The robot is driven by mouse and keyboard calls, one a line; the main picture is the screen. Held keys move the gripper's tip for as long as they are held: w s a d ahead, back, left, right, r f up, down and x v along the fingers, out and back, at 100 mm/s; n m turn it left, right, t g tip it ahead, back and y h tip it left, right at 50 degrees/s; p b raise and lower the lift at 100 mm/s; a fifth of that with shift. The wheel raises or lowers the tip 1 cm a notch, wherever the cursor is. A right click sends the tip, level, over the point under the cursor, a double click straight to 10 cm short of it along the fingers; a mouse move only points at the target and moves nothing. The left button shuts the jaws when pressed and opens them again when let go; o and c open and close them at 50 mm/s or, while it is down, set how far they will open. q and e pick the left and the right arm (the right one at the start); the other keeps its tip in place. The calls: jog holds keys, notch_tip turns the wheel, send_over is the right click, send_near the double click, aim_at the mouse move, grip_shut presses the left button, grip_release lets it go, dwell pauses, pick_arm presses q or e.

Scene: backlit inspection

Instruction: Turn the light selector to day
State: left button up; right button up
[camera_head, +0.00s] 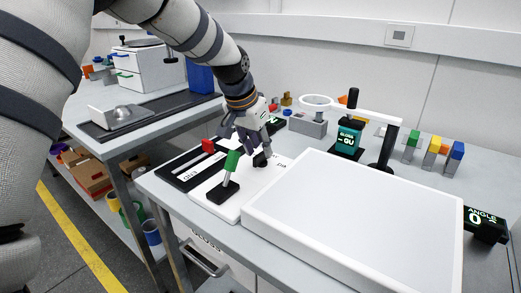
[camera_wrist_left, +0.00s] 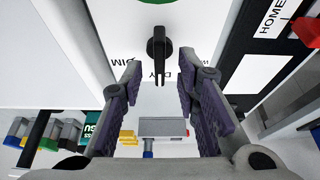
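The light selector is a black knob (camera_wrist_left: 159,45) on a white panel; it also shows in the head view (camera_head: 262,160), just below my left gripper. In the left wrist view its narrow end points down over a label of which D and Y show, the middle hidden by the knob. My right gripper is not in view.
A green-handled lever (camera_head: 231,163) stands close beside the gripper, and a red-handled slider (camera_head: 208,146) is left of it. A large white light panel (camera_head: 350,215) lies to the right. A ring magnifier (camera_head: 316,101) and a teal gloss display (camera_head: 348,139) stand behind.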

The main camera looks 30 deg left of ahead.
pick_arm(q)
jog(key=v, duration=1)
